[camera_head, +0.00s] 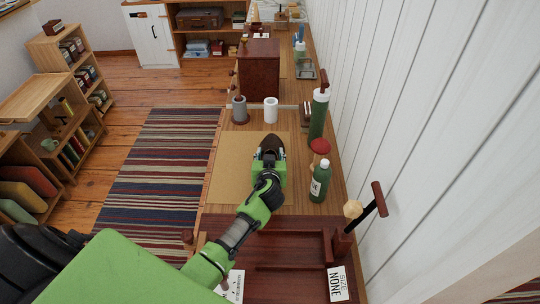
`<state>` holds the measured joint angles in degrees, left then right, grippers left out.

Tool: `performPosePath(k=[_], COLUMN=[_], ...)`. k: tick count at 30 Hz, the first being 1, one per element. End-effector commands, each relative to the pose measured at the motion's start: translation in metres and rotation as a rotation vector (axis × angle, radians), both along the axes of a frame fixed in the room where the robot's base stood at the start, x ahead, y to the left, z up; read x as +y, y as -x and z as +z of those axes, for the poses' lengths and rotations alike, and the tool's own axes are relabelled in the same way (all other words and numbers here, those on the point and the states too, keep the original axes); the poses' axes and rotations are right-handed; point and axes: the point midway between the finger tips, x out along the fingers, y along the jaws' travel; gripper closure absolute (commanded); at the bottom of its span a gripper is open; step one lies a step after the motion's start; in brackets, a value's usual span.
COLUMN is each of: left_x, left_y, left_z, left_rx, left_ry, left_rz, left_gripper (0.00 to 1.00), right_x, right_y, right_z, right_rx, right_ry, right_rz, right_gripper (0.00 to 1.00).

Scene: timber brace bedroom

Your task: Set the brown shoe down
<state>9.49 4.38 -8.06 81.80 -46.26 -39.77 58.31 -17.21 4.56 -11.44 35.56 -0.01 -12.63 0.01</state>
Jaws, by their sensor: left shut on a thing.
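A brown shoe (269,143) shows at the front of my left gripper (269,160), over a tan mat (228,165) on the wooden bench. My left gripper is shut on the shoe, with its green and black fingers hiding the shoe's near part. I cannot tell whether the shoe touches the mat. My right gripper is out of view.
A green bottle (320,184) and a dark red knob (320,146) stand right of the gripper. A taller green bottle (318,118), a white roll (271,110) and a grey roll (239,110) stand beyond. A dark red wooden tray (285,240) lies nearer. The mat's left part is clear.

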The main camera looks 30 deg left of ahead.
Motion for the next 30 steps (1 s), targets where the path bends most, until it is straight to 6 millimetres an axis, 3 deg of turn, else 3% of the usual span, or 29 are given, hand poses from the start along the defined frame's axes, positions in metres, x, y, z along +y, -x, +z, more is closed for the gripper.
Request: performPosePath(k=[13, 14, 15, 16, 30], left_x=[0.0001, 0.0001, 0.0000, 0.0001, -0.0033], left_y=[-0.0010, -0.0003, -0.0002, -0.0002, 0.0059], left_z=[-0.0107, -0.0120, -0.0117, -0.0117, -0.0093], left_rx=[-0.005, -0.002, -0.002, -0.002, -0.002], left_ry=[-0.001, 0.000, 0.000, 0.000, 0.000], left_rz=[-0.001, 0.000, 0.000, 0.000, -0.001], left_gripper=[0.91, 0.54, 0.44, 0.42, 0.42], right_x=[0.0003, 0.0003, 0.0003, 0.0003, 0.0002], right_y=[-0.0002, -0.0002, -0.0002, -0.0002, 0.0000], right_z=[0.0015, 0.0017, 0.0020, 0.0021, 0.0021], right_rx=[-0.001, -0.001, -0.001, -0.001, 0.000], right_ry=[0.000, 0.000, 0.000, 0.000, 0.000], right_rz=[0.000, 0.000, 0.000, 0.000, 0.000], right_gripper=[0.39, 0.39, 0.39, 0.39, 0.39])
